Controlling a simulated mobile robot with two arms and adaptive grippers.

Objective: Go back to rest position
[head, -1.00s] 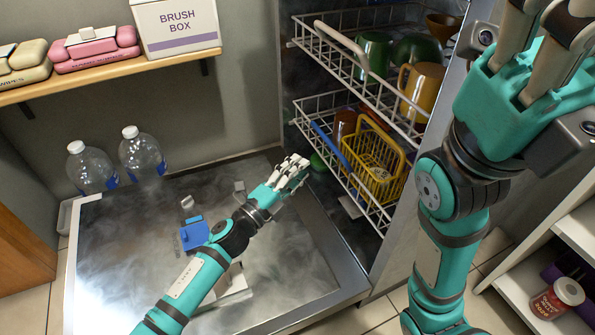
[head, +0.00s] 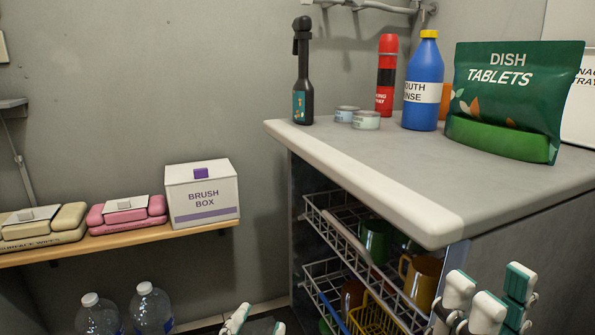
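My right gripper (head: 487,300) is at the lower right, in front of the side of the counter. Its white and teal fingers point up, spread apart, and hold nothing. Both arms and the palms are out of the picture.
The counter (head: 360,170) bears a green dish tablets pouch (head: 512,95), a blue bottle (head: 423,85), a red can (head: 386,75) and small tins. Below it are the dish racks (head: 350,235).

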